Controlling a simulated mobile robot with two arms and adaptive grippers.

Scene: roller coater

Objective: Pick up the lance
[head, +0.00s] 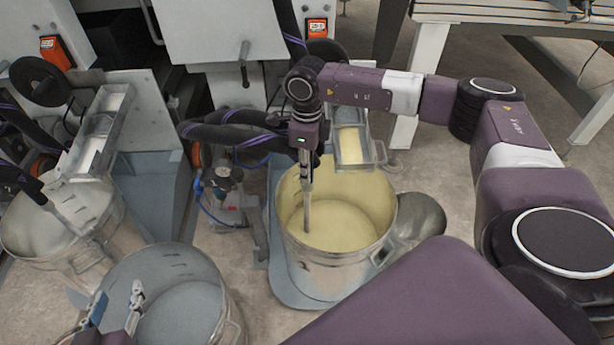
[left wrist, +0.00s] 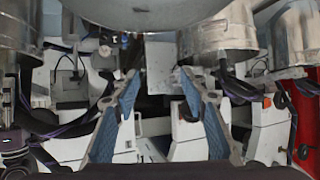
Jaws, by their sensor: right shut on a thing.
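The lance (head: 307,212) is a thin grey rod standing nearly upright inside a metal pot (head: 392,215) with pale yellow liquid. Its lower end reaches down into the pot; whether it touches the bottom is hidden. My right gripper (head: 306,160) is above the pot, pointing down, and is shut on the upper part of the lance. My left gripper (head: 115,305) is at the lower left, over the near pot, with its fingers apart and empty. It also shows open in the left wrist view (left wrist: 163,90), with blue pads.
A near pot (head: 232,300) with grey contents stands at the lower left, and another pot (head: 20,235) with a tube in it stands at the far left. Dark hoses (head: 225,132) run from the machine towards my right gripper. A tray (head: 372,157) hangs over the yellow pot's back rim.

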